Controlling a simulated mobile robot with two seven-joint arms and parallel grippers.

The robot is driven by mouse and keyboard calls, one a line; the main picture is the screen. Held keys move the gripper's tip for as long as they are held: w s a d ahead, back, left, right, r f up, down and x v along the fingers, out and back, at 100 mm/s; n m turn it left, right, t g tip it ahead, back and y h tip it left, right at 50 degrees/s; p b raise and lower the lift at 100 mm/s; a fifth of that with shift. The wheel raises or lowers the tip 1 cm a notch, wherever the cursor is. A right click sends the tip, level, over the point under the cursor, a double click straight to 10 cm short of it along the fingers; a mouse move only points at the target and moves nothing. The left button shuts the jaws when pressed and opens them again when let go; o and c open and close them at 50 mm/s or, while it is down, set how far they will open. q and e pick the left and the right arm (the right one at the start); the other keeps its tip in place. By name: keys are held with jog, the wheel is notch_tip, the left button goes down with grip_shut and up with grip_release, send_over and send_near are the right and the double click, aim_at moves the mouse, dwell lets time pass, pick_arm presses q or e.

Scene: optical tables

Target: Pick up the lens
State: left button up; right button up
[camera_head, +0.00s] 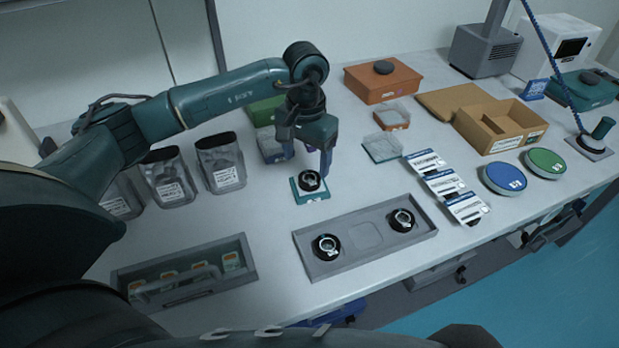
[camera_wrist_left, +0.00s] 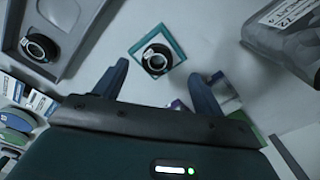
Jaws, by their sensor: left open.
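A black ring-mounted lens (camera_head: 310,181) sits on a small teal square holder (camera_head: 297,196) on the table. In the left wrist view the lens (camera_wrist_left: 157,59) lies in its teal frame (camera_wrist_left: 181,48), beyond the fingertips and roughly between them. My left gripper (camera_head: 308,162) is open and empty, pointing down just above and behind this lens; its fingers also show in the left wrist view (camera_wrist_left: 160,84). Two similar lenses sit in a grey tray (camera_head: 365,262), one at the left (camera_head: 327,246) and one at the right (camera_head: 402,220). My right gripper is not in view.
Several silver bags (camera_head: 219,162) stand left of the gripper. A grey box of slides (camera_head: 185,275) lies front left. White labelled packets (camera_head: 445,187), blue (camera_head: 504,178) and green (camera_head: 545,163) discs and a cardboard box (camera_head: 499,126) are at the right. Bare table surrounds the teal holder's front.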

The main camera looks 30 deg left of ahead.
aim_at(310, 177)
pick_arm(q)
jog(key=f, duration=0.1)
jog(key=f+p, duration=0.1)
jog(key=f, duration=0.3)
jog(key=shift+w+d+f, duration=0.1)
jog(key=shift+w+d, duration=0.05)
jog(key=shift+w, duration=0.25)
jog(key=shift+c, duration=0.2)
jog(key=c, duration=1)
